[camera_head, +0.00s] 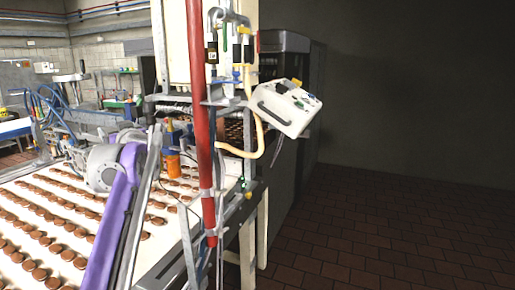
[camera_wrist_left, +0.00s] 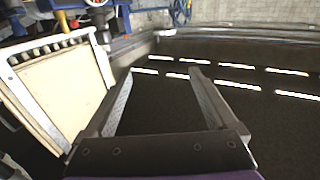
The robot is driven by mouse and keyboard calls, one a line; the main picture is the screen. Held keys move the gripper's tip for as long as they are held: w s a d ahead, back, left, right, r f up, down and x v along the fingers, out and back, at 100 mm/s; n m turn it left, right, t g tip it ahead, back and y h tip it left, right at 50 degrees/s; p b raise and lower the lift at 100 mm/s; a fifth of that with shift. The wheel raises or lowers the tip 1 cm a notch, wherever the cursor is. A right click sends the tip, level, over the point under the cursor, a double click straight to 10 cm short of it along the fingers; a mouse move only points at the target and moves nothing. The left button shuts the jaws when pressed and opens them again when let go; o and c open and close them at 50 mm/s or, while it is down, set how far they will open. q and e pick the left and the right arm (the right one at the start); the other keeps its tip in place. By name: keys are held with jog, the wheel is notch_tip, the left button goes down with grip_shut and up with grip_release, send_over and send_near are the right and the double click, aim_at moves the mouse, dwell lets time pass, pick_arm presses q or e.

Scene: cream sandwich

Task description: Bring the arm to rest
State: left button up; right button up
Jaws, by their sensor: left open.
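My left gripper (camera_wrist_left: 160,73) shows in the left wrist view with its two grey fingers spread apart and nothing between them. Beyond the fingers is a dark surface with several bright streaks. In the head view my purple left arm reaches up from the bottom left over the conveyor to a round grey joint. I cannot make out its fingers there. My right gripper is in neither view. Rows of brown round biscuits (camera_head: 40,237) lie on the white conveyor belt (camera_head: 20,190).
A red pole (camera_head: 201,120) stands right of my arm, with a yellow hose (camera_head: 256,135) and a white control box (camera_head: 287,107) beside it. A cream panel (camera_wrist_left: 65,88) stands left of the gripper in the wrist view. The tiled floor (camera_head: 400,230) at right is clear.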

pick_arm(q)
jog(key=s+d+f+m+t+h, duration=0.1)
jog(key=d+f+m+t+h, duration=0.1)
jog(key=d+f+m+h, duration=0.3)
jog(key=d+m+t+h, duration=0.1)
jog(key=d+h, duration=0.2)
jog(key=d, duration=0.4)
jog(key=s+d+f+m+g+h, duration=0.3)
jog(key=s+d+f+h, duration=0.2)
jog(key=s+d+f, duration=0.6)
jog(key=s+a+f+g, duration=0.1)
jog(key=s+f+g, duration=0.3)
jog(key=s+f, duration=1)
jog(key=s+a+f+g+y, duration=0.1)
jog(key=s+f+g, duration=0.3)
jog(key=s+f, duration=1.1)
notch_tip(320, 180, down, 3)
jog(key=shift+a+r+n, duration=0.15)
jog(key=shift+a+n, duration=0.15)
